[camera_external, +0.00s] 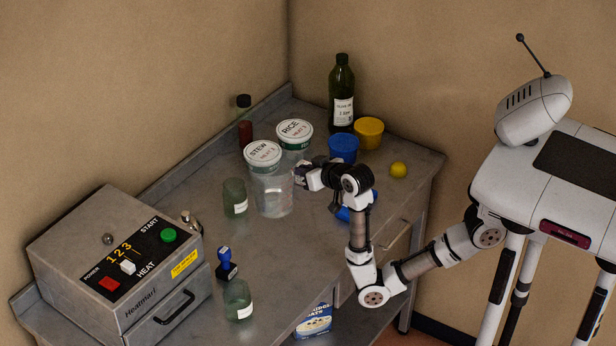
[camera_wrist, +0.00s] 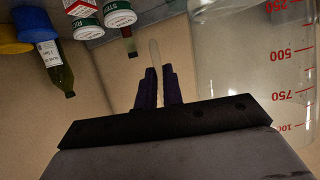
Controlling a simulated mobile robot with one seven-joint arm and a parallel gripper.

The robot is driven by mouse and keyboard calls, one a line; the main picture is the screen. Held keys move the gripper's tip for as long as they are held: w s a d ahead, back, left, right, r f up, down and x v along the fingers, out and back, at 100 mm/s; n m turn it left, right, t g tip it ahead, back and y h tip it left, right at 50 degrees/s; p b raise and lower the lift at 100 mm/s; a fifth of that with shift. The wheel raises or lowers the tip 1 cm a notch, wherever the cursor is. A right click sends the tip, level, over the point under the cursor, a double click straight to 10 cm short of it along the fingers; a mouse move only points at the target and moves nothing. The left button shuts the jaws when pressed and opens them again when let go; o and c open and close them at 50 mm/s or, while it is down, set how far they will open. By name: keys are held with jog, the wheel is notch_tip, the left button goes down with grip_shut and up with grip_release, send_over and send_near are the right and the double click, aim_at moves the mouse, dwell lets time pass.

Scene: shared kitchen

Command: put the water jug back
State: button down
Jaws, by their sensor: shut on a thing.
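The water jug (camera_external: 274,198) is a clear vessel at the middle of the grey worktop, in front of the stew jar. In the wrist view the jug (camera_wrist: 250,50) fills the upper right, with red volume marks that read upside down. My gripper (camera_external: 303,174) is at the jug's right side in the external view. In the wrist view my gripper (camera_wrist: 158,88) has its dark fingers shut on a pale, clear upright strip, which looks like the jug's handle. The jug looks upright; I cannot tell whether its base touches the worktop.
Behind stand a stew jar (camera_external: 263,154), a rice jar (camera_external: 295,133), a green bottle (camera_external: 342,95), a blue tub (camera_external: 343,149) and a yellow tub (camera_external: 368,133). Green glasses (camera_external: 235,198) (camera_external: 238,300), a stamp (camera_external: 227,267) and a heater (camera_external: 110,265) lie leftward. A yellow ball (camera_external: 398,170) is right.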

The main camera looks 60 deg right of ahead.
jog(key=s+d+r+m+h, duration=0.2)
jog(key=s+d+r, duration=0.1)
jog(key=f, duration=1)
jog(key=f+p, duration=0.1)
jog(key=f, duration=0.8)
jog(key=shift+s+f, duration=0.2)
jog(key=shift+f, duration=0.3)
jog(key=c, duration=1.5)
grip_release()
jog(key=shift+g, duration=0.3)
jog(key=shift+c, duration=0.2)
